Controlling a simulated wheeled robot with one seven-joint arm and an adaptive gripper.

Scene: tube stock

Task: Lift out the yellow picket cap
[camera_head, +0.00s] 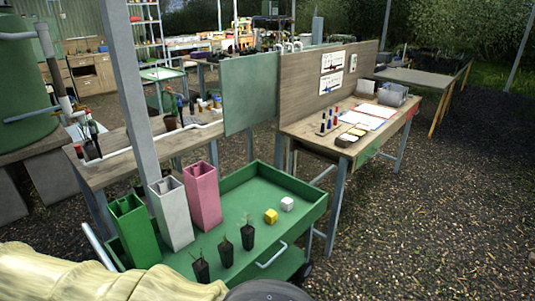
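The yellow picket cap (270,215) appears as a small yellow block on the green trolley's top tray (240,200), right of its middle. A similar white block (287,203) lies close behind it to the right, apart from it. Three tall square open-topped tubes stand at the tray's left: a green one (135,232), a white one (172,215) and a pink one (203,197). The inside bottoms of the tubes are hidden. My gripper does not show in this view.
Several small dark pots with seedlings stand along the tray's front edge, one of them (248,236) nearest the yellow cap. The tray has a raised rim. A wooden bench (345,150) stands behind on the right. Open gravel (430,210) lies right of the trolley.

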